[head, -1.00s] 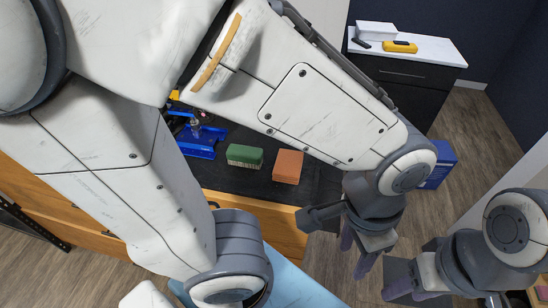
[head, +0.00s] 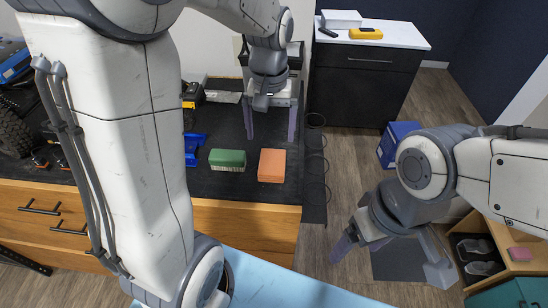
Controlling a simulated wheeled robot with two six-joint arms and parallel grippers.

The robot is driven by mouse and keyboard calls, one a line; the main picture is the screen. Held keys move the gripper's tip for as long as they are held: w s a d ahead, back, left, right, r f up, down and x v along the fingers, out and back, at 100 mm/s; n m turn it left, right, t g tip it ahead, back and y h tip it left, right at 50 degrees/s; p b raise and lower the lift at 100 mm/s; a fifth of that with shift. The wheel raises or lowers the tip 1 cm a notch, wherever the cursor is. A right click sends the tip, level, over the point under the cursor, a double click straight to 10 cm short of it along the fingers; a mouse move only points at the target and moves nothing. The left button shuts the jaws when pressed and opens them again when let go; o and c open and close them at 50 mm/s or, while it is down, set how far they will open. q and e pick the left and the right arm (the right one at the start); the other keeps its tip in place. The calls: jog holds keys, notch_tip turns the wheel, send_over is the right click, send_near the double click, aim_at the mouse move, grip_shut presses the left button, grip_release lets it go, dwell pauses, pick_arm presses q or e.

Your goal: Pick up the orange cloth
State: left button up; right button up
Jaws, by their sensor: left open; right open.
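The orange cloth (head: 271,165) looks like a folded, thick rectangular pad. My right gripper (head: 391,260) is open and empty over the floor, right of the bench.
My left arm hides part of the bench. A blue vise-like tool (head: 194,147) stands left of the brush. A white-topped cabinet (head: 372,60) is at the back, with a blue box (head: 397,143) on the floor. A light blue surface (head: 280,285) is in front.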

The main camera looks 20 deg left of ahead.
aim_at(272, 160)
pick_arm(q)
notch_tip(272, 160, down, 3)
jog(key=shift+s+f, duration=0.1)
jog(key=shift+f, duration=0.1)
jog(key=f, duration=0.1)
jog(key=f+p, duration=0.1)
jog(key=f, duration=0.2)
jog(key=shift+s+d+f+p, duration=0.3)
jog(key=shift+f+p, duration=0.1)
jog(key=shift+f, duration=0.3)
jog(key=c, duration=1.2)
